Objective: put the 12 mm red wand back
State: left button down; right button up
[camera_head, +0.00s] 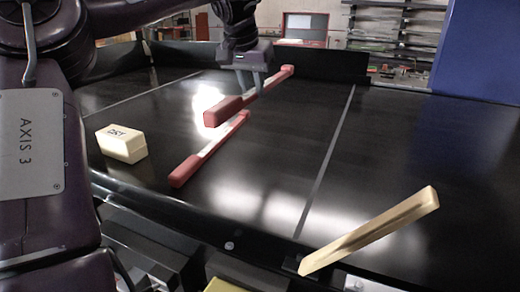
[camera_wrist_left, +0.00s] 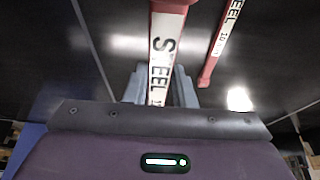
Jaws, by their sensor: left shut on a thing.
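My left gripper (camera_head: 250,88) is shut on a wand with red ends and a white middle (camera_head: 224,110), gripped partway along its length. The held wand appears raised above the black belt. In the left wrist view the held wand (camera_wrist_left: 164,42) reads "STEEL 1", the rest of the number being hidden between the fingers. A second red-ended wand (camera_head: 207,156) lies on the belt just below and nearer in the head view. In the left wrist view this second wand (camera_wrist_left: 222,42) is to the right and reads "STEEL 10". My right gripper is not in view.
The black belt (camera_head: 420,150) is largely clear at the right. A cream block with dark lettering (camera_head: 122,146) stands on its left part. A tan wand (camera_head: 372,234) slants up at the front right edge. A dark raised wall (camera_head: 320,64) borders the back; a blue panel (camera_head: 478,50) stands at right.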

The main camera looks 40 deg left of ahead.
pick_arm(q)
notch_tip(320, 180, down, 8)
jog(key=r, duration=0.1)
jog(key=p, duration=0.2)
send_over(255, 160)
jog(key=s, duration=0.1)
jog(key=f, duration=0.5)
jog(key=shift+s+d+f, duration=0.2)
jog(key=shift+d+f, duration=0.05)
jog(key=shift+f, duration=0.35)
jog(key=shift+s+f, duration=0.1)
jog(key=shift+f, duration=0.15)
notch_tip(255, 160, down, 4)
jog(key=shift+r+p, duration=0.25)
jog(key=shift+p, duration=0.3)
jog(key=shift+f, duration=0.45)
jog(key=c, duration=1.2)
grip_release()
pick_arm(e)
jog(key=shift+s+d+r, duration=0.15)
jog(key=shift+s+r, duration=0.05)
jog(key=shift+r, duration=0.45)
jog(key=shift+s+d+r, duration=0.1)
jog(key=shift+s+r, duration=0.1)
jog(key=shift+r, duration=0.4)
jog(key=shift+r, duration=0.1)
